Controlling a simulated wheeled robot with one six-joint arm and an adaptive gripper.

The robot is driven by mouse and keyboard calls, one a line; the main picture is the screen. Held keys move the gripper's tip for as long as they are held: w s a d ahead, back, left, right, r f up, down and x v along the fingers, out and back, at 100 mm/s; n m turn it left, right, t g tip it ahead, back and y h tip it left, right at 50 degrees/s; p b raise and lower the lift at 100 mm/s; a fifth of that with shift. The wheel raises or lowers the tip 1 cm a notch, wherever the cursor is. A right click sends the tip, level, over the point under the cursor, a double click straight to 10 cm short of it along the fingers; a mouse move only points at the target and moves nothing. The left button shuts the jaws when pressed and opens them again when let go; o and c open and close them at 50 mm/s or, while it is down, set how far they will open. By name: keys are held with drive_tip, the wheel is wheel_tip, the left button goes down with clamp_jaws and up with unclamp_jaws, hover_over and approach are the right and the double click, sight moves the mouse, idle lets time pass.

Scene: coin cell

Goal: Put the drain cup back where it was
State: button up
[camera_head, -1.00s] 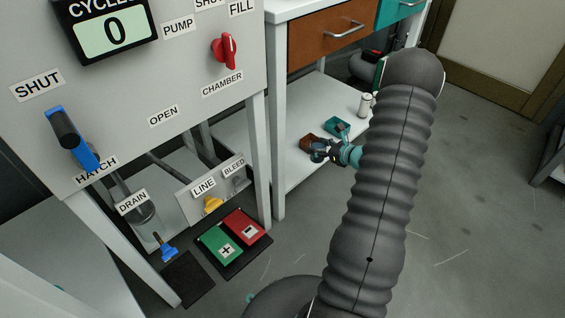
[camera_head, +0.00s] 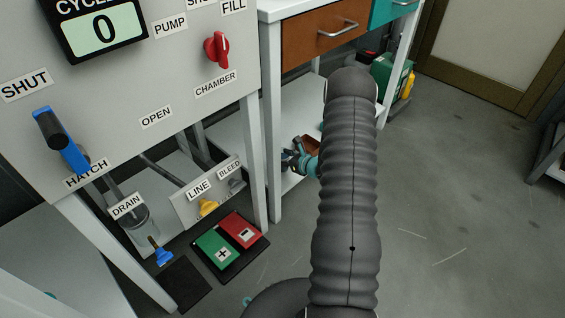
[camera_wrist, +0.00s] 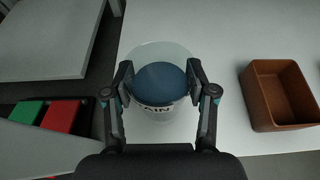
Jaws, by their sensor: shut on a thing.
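The drain cup (camera_wrist: 161,115) is a clear, pale round cup with dark blue contents and a label reading "AIN" in the wrist view. My gripper (camera_wrist: 158,82) is shut on it, one finger on each side of the wall. In the head view my gripper (camera_head: 297,160) is over the white lower shelf (camera_head: 300,188), near its left end. The cup is mostly hidden there. I cannot tell whether its base touches the shelf. A DRAIN label (camera_head: 127,206) marks the machine's drain, with a blue valve (camera_head: 159,254) below it and a dark mat (camera_head: 182,284) on the floor.
A brown open box (camera_wrist: 282,95) stands on the shelf to the right of the cup in the wrist view. A table leg (camera_head: 275,150) rises left of my gripper. Green and red pedals (camera_head: 215,248) lie on the floor. A green case (camera_head: 390,80) stands behind.

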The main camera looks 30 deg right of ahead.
drive_tip(key=shift+f, duration=1.2)
drive_tip(key=shift+f+b, duration=0.25)
drive_tip(key=shift+b, duration=0.1)
drive_tip(key=o, duration=1.3)
drive_tip(key=shift+o, duration=0.2)
drive_tip(key=shift+r, duration=0.1)
drive_tip(key=shift+r+p, duration=0.2)
drive_tip(key=shift+p, duration=0.1)
drive_tip(key=v, duration=1.2)
drive_tip(key=shift+p, duration=0.3)
drive_tip(key=shift+f, duration=0.1)
